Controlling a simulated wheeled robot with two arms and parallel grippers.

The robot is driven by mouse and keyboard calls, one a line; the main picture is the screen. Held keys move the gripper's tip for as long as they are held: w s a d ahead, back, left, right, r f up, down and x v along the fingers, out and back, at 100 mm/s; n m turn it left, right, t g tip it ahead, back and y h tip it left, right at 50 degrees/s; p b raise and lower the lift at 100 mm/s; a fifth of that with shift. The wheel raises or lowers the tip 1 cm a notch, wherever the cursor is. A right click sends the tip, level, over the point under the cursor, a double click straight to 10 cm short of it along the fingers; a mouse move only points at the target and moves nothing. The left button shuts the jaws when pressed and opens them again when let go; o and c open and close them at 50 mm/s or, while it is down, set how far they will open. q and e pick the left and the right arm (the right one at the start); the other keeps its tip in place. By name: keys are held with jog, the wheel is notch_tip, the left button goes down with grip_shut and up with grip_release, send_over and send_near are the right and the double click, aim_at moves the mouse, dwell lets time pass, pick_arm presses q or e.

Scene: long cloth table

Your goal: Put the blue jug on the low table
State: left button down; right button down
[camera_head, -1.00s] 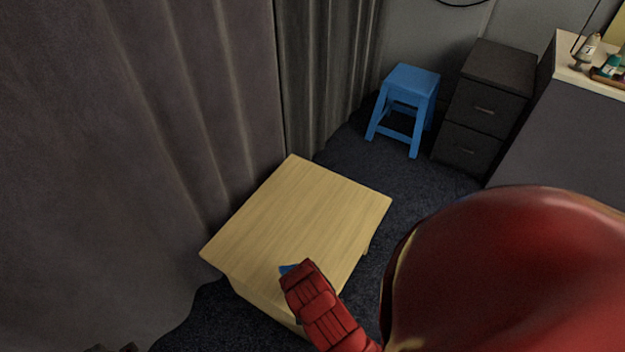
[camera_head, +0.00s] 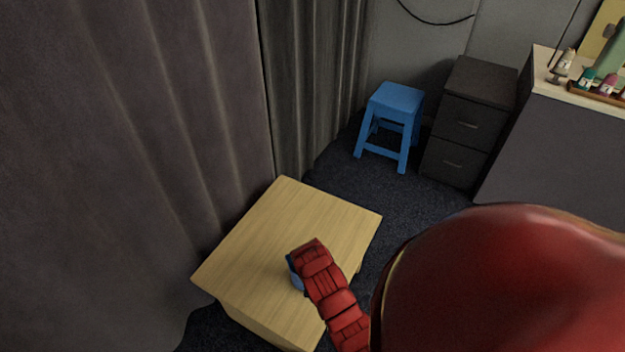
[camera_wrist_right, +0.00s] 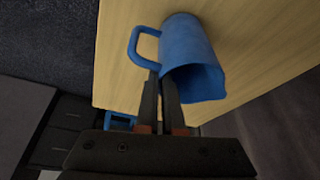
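The blue jug (camera_wrist_right: 190,55) is in the right wrist view, its open mouth turned towards the camera and its handle on the left. My right gripper (camera_wrist_right: 160,82) has its fingers close together at the lower end of the handle near the rim, shut on the jug. In the head view the jug (camera_head: 297,275) shows only as a blue sliver beside my red right arm, which hides the fingers. The low wooden table (camera_head: 250,250) lies under the jug; I cannot tell whether the jug touches its top. My left gripper is not in view.
The rest of the low table's top is bare. Grey curtains (camera_head: 150,120) hang along its left side. A blue stool (camera_head: 393,105), a dark drawer cabinet (camera_head: 470,120) and a counter with small bottles (camera_head: 586,78) stand farther back. Dark carpet lies between.

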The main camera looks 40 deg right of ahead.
jog(key=c, duration=1)
grip_release()
